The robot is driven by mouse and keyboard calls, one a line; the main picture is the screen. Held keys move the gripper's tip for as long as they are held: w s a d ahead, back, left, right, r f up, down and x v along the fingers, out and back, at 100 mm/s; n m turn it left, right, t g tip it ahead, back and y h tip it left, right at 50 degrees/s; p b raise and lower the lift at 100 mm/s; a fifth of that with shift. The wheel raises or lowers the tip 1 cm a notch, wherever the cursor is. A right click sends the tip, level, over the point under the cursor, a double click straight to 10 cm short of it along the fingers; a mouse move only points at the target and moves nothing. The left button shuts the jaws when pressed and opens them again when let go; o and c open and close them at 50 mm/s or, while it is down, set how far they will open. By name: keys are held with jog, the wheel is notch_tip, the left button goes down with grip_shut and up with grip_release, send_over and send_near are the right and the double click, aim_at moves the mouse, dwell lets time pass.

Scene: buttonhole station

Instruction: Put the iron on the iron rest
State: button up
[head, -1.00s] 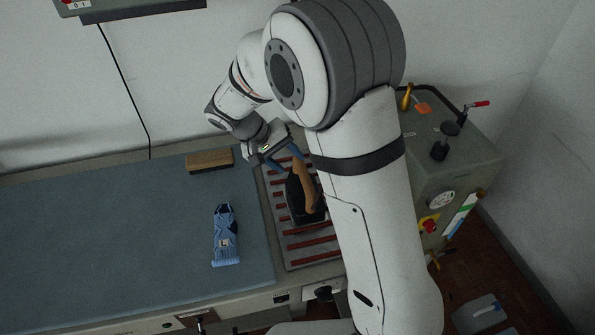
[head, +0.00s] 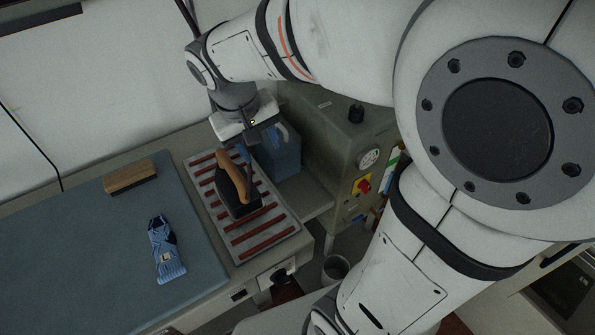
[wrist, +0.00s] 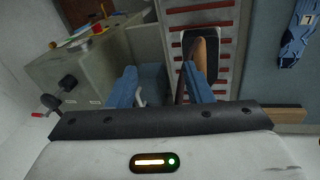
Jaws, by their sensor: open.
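The iron (head: 238,204) has a dark body and a tan wooden handle. It sits on the iron rest (head: 262,240), a pale metal plate with several red strips, at the right end of the table. In the wrist view the iron's handle (wrist: 207,52) shows beyond the right finger, outside the jaws, and part of the iron is hidden by that finger. My gripper (head: 264,147) is open and empty, above the far end of the rest. Its two blue fingers (wrist: 161,86) are apart. I cannot tell whether a finger touches the handle.
A blue box (head: 282,158) stands just right of the rest, close to my gripper. A grey machine (head: 325,135) with a gauge is behind it. A wooden block (head: 130,177) and a blue striped garment piece (head: 166,250) lie on the blue pad (head: 105,245).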

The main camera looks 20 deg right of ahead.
jog(key=s+d+m+t+y, duration=0.1)
jog(key=s+d, duration=0.3)
jog(key=s, duration=0.6)
jog(key=shift+d+t+y, duration=0.2)
jog(key=shift+t+y, duration=0.5)
jog(key=shift+c, duration=0.4)
